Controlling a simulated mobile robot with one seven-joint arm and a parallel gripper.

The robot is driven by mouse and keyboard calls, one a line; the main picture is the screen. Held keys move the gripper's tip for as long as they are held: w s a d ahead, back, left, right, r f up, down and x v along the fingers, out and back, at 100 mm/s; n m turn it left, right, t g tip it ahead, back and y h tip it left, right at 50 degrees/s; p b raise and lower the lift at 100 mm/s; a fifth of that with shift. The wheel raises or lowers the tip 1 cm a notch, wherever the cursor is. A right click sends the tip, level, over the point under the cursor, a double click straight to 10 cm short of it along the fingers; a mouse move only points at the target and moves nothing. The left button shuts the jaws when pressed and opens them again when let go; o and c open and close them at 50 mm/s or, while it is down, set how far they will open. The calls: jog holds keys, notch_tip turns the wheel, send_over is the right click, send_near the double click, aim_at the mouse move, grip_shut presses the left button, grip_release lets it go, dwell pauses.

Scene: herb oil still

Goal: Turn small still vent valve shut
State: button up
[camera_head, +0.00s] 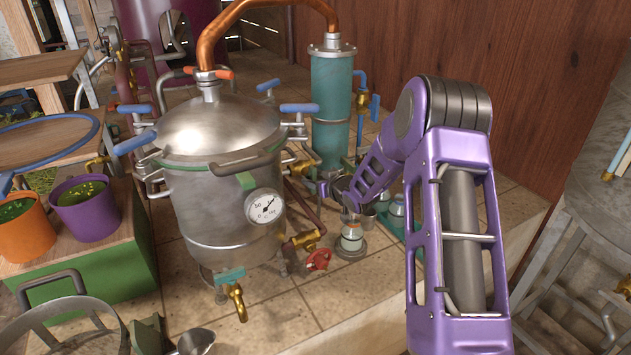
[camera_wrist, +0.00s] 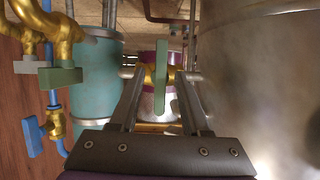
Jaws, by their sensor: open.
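The small still is a steel pot (camera_head: 215,195) with a domed lid and a pressure gauge (camera_head: 264,206); its curved wall (camera_wrist: 260,70) fills the right of the wrist view. A brass valve with a flat green lever (camera_wrist: 161,75) is in the middle of the wrist view, the lever standing upright in the picture. My gripper (camera_wrist: 160,76) is open, with one finger on each side of this lever; I cannot tell if either touches it. In the head view my gripper (camera_head: 327,187) is right of the pot, mostly hidden behind my arm. No label confirms this is the vent valve.
A teal column (camera_head: 331,105) stands behind my gripper and shows left in the wrist view (camera_wrist: 95,80). Another green-handled brass valve (camera_wrist: 60,76) and a blue-handled valve (camera_wrist: 40,135) are at left there. A red handwheel (camera_head: 318,260) and glass jar (camera_head: 351,238) sit low nearby.

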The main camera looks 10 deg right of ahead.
jog(key=p+v, duration=0.1)
jog(key=v, duration=1.6)
jog(key=shift+s, duration=0.2)
jog(key=shift+r, duration=0.1)
